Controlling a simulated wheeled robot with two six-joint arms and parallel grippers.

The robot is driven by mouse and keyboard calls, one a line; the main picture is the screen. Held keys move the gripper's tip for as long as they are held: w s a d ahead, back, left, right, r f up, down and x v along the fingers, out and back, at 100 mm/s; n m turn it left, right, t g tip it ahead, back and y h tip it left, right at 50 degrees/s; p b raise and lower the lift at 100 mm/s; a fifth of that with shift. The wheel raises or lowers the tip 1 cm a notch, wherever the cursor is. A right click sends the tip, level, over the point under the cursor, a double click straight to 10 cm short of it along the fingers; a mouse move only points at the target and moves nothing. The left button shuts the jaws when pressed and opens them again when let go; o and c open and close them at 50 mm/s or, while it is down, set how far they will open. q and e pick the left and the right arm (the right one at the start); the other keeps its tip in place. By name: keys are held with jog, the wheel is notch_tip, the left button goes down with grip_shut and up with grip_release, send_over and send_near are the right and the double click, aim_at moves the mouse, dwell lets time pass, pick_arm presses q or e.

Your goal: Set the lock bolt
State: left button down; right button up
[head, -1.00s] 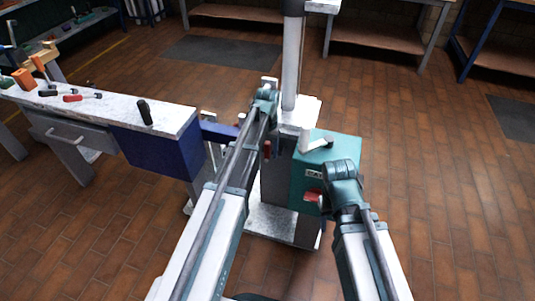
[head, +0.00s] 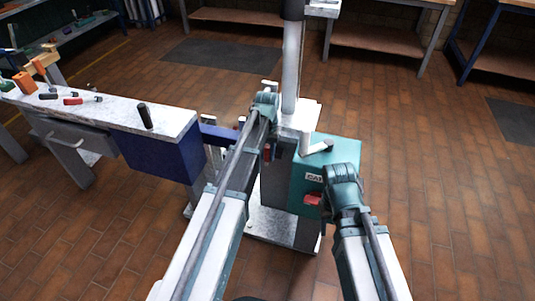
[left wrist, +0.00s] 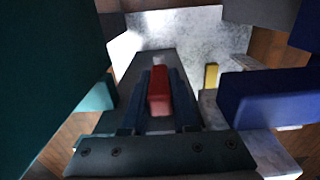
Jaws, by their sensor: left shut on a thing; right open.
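A red piece (left wrist: 158,92), which may be the lock bolt's grip, stands between the dark fingers of my left gripper (left wrist: 157,108) in the left wrist view. The gripper is shut on it. In the head view the red piece (head: 267,153) shows small below my left wrist, beside the mast base; the fingertips are hidden there. The pale mast (head: 292,65) rises above. My right gripper (head: 326,206) is open in front of the teal box (head: 340,150), close to a red lever (head: 313,199). Its fingers are largely hidden by my wrist, and contact cannot be told.
A crank with a black knob (head: 326,146) sits on top of the teal box. A bench (head: 110,112) with loose tools and a black cylinder (head: 145,115) stands at left, its blue end near my left arm.

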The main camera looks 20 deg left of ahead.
pick_arm(q)
jog(key=shift+s, duration=0.1)
dwell(0.7)
jog(key=s, duration=0.5)
jog(key=shift+s+a, duration=0.1)
jog(key=shift+s, duration=0.05)
jog(key=c, duration=0.7)
grip_release()
jog(key=shift+r, duration=0.1)
notch_tip(320, 180, up, 14)
jog(key=p, duration=1.4)
jog(key=shift+f, duration=0.2)
